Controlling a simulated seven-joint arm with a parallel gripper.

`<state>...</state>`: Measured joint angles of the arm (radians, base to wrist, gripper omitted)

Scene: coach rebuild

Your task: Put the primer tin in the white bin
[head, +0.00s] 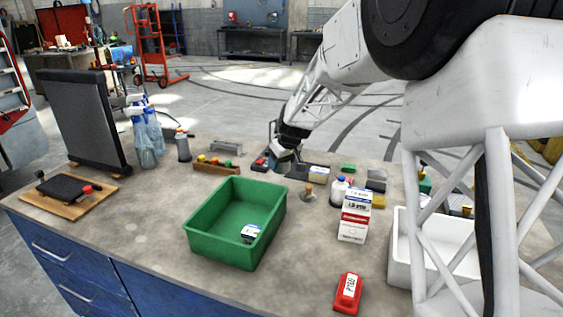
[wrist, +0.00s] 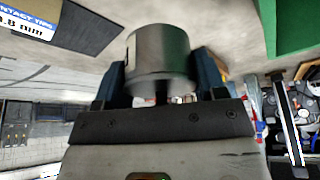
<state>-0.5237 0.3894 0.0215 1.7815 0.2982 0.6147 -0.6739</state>
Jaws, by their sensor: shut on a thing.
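My gripper (wrist: 160,78) is shut on a plain grey metal round tin (wrist: 160,50), which I take to be the primer tin; no label shows on it. The two dark fingers press its sides. In the head view my gripper (head: 288,150) is at the back of the bench, low among small items, and the tin is mostly hidden there. I cannot tell whether the tin still touches the bench. The white bin (head: 399,262) stands at the right of the bench, partly covered by my arm.
A green bin (head: 205,243) with a small labelled item inside stands mid-bench. A contact-tips box (wrist: 55,25) is close to my gripper.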

